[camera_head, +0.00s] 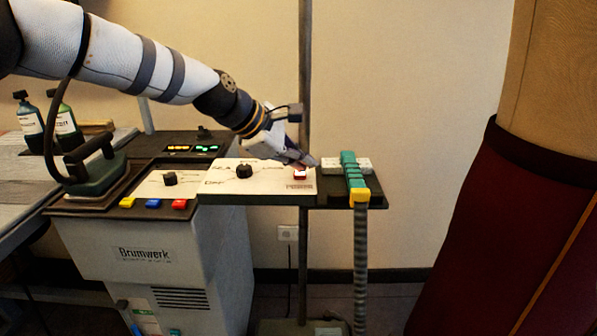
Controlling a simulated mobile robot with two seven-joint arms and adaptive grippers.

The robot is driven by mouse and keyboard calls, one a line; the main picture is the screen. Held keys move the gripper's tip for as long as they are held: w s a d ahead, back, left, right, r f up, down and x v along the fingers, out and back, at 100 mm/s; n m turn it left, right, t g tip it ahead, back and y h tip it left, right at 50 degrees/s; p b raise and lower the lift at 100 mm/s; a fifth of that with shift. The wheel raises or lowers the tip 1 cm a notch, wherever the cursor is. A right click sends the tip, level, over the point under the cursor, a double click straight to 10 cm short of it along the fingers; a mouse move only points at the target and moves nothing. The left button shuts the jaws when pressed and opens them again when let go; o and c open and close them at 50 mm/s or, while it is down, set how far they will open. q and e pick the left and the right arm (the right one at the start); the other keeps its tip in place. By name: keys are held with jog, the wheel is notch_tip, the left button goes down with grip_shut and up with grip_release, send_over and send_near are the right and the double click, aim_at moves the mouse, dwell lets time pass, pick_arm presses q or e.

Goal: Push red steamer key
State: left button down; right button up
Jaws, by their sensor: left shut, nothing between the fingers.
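The red steamer key (300,174) is a small red rocker with a bright lit face, on the right end of a white control panel (215,181). My left gripper (312,163) comes in from the upper left and is shut and empty. Its tips are right at the key's upper edge; I cannot tell whether they touch it. The gripper hides part of the panel behind the key. My right gripper is not in view.
Two black knobs, one of them here (244,171), sit left of the key. A teal steamer head (354,170) with a grey hose (360,260) lies to the right. An iron (95,172) stands left. A pole (304,70) rises behind, and a dark red garment (470,230) is far right.

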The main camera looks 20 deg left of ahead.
aim_at(301, 174)
pick_arm(q)
jog(key=shift+r, duration=0.4)
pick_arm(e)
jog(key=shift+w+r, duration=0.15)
pick_arm(q)
jog(key=shift+r, duration=0.1)
notch_tip(301, 174, up, 6)
jog(key=shift+f+p, duration=0.1)
jog(key=shift+p, duration=0.25)
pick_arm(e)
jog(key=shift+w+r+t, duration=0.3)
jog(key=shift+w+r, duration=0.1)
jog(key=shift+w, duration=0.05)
